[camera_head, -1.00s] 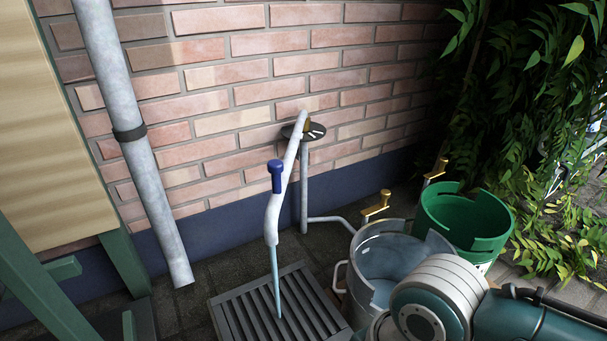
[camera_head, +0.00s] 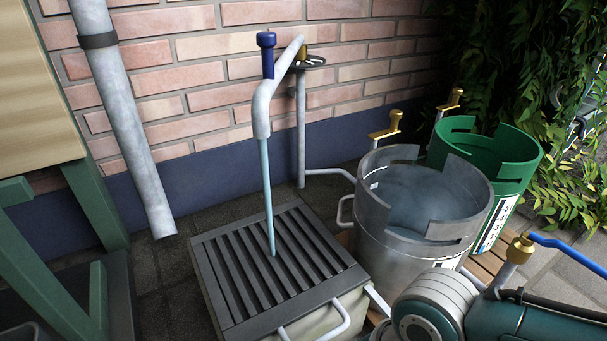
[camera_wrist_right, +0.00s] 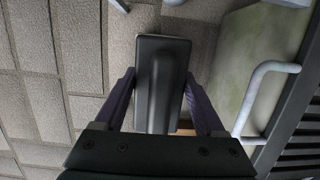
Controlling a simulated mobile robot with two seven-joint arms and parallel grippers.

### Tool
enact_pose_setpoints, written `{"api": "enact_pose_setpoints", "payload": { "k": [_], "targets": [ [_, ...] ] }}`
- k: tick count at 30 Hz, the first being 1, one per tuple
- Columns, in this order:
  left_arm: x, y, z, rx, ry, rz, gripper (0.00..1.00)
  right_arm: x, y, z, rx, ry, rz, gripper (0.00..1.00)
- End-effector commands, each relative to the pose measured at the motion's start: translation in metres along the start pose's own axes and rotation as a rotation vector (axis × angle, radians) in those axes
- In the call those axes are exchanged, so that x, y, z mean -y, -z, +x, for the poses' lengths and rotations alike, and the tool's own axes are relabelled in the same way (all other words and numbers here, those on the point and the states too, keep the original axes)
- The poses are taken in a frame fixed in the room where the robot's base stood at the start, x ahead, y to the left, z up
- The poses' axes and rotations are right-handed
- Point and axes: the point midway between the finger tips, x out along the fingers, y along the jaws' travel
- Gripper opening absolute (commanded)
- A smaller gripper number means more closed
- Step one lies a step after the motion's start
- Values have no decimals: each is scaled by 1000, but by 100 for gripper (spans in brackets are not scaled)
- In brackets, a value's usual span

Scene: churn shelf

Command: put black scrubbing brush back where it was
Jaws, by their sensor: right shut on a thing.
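The black scrubbing brush (camera_wrist_right: 158,58) is in the right wrist view, seen as a black oblong block with a raised ridge along it. My right gripper (camera_wrist_right: 160,82) is shut on it, one finger on each side. Paving lies beyond the brush. In the head view only my right arm shows at the bottom right; its gripper and the brush are out of that picture. My left gripper is in neither view. I cannot tell from these frames which spot the brush came from.
A slatted grate (camera_head: 235,265) on a pale box stands under a running tap (camera_head: 265,110). A steel churn (camera_head: 400,235) and a green churn (camera_head: 510,165) stand right of it. In the wrist view, a box handle (camera_wrist_right: 255,95) is close right of the brush. A green-legged frame (camera_head: 95,205) stands left.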

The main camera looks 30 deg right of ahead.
Motion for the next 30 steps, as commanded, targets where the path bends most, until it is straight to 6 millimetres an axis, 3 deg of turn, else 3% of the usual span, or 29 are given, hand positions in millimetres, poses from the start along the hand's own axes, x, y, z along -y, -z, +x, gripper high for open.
{"api": "enact_pose_setpoints", "payload": {
  "k": [5,12,25,26,30],
  "targets": [
    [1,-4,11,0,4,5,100,0,3,11,0,0,0,0],
    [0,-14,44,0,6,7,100,-1,11,47,-1,0,0,0],
    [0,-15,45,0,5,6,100,0,11,50,0,1,1,0],
    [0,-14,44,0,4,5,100,0,11,49,0,1,0,75],
    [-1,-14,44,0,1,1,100,-1,11,48,0,1,0,91]
  ]
}}
